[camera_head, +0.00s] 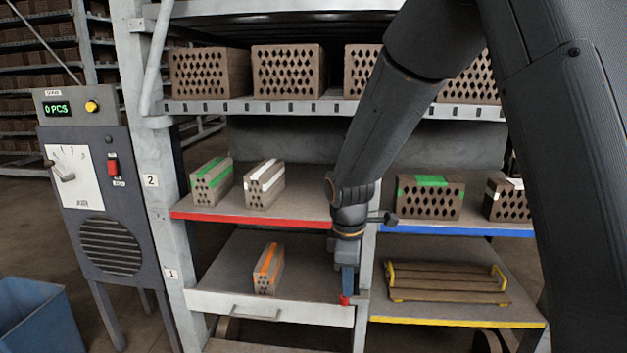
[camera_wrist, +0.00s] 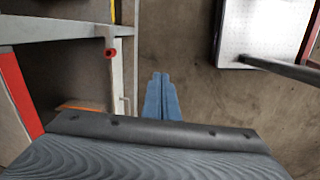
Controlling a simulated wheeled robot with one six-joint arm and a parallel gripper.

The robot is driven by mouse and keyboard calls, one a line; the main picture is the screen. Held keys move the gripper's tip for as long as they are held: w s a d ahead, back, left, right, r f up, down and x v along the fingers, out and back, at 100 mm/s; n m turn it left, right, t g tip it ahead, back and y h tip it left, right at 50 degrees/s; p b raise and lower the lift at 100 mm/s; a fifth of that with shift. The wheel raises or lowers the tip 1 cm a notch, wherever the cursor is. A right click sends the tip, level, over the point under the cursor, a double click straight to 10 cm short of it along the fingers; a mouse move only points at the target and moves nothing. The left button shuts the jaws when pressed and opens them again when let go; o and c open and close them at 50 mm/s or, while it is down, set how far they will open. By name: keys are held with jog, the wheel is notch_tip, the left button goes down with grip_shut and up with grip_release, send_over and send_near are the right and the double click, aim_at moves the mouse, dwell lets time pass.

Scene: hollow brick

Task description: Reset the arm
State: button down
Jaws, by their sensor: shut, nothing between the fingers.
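My arm reaches down from the upper right in the head view, in front of the rack's middle post. My gripper (camera_head: 347,284) points down near the lower shelf's front. It also shows in the wrist view (camera_wrist: 160,78), with its blue fingers together and empty above the floor. A red-ended peg or knob (camera_head: 344,299) is just below the fingertips in the head view. In the wrist view this red end (camera_wrist: 110,53) is on the rack post, apart from the fingers to their left. My arm hides part of the upper shelves.
Hollow bricks with green (camera_head: 211,182) and white (camera_head: 264,184) stripes stand on the red-edged shelf. An orange-striped brick (camera_head: 268,269) stands below. A slatted rack (camera_head: 447,284) lies at lower right. A control box (camera_head: 104,230) and blue bin (camera_head: 35,315) are left.

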jog(key=s+d+r+m+p, duration=0.1)
jog(key=s+d+r+m, duration=0.1)
jog(key=s+d+m, duration=0.2)
jog(key=s+d+r+m+p, duration=0.1)
jog(key=s+d+r+m, duration=0.1)
jog(key=s+m, duration=0.4)
jog(key=s+d+r+m+g+p, duration=0.1)
jog(key=s+d+m, duration=0.4)
jog(key=s, duration=0.6)
jog(key=shift+d+r+m, duration=0.3)
jog(key=shift+r+m, duration=0.25)
jog(key=shift+m, duration=0.05)
